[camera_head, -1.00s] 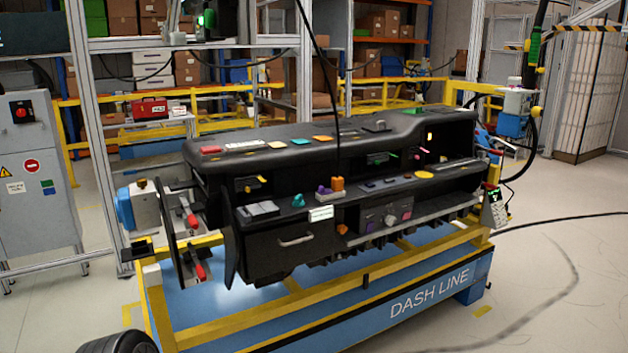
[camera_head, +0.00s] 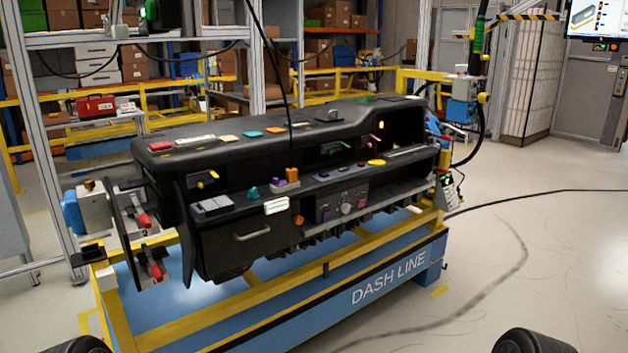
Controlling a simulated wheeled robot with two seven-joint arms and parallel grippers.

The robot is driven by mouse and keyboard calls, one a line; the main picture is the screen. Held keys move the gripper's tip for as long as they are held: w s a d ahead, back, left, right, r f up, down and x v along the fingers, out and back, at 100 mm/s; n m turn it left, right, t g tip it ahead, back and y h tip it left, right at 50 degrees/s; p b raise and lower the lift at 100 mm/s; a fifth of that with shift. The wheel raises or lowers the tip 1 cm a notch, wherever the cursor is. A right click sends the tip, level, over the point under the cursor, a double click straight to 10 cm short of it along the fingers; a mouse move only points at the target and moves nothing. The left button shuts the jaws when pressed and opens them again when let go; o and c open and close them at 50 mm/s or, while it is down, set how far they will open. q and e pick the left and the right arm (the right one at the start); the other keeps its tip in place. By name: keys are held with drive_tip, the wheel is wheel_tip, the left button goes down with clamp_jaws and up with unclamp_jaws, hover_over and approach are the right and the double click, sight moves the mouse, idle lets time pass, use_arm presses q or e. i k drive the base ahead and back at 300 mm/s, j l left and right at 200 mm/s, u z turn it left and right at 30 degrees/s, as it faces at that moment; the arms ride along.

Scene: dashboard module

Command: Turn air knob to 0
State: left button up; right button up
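The black dashboard module (camera_head: 230,140) rests on a yellow frame with a blue base. On its front is a small grey control panel (camera_head: 342,200). A round light-grey knob (camera_head: 346,208) sits in the middle of this panel, with a purple button (camera_head: 327,216) on its left and a pink one (camera_head: 362,204) on its right. An orange knob (camera_head: 299,220) sits farther left, below a white label. No lettering or knob setting is readable, so I cannot tell which is the air knob. Neither gripper shows; only dark rounded parts of my arms show at the bottom corners.
The yellow rail (camera_head: 270,288) and blue "DASH LINE" base (camera_head: 390,282) stand out in front below the dashboard. Red-handled clamps (camera_head: 145,220) are at its left end. A black cable hangs in front of it. Open floor (camera_head: 530,270) lies to the right.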

sight(345, 208)
drive_tip(key=i+l, duration=0.3)
drive_tip(key=l, duration=0.15)
drive_tip(key=i+l, duration=0.3)
drive_tip(key=l, duration=0.2)
drive_tip(key=i+l, duration=0.25)
drive_tip(key=l, duration=0.2)
drive_tip(key=i+l, duration=0.3)
drive_tip(key=l, duration=0.15)
drive_tip(key=i+l, duration=0.3)
drive_tip(key=l, duration=0.2)
drive_tip(key=i+l, duration=0.3)
drive_tip(key=l, duration=0.15)
drive_tip(key=i+l, duration=0.3)
drive_tip(key=l, duration=0.15)
drive_tip(key=l+z, duration=0.05)
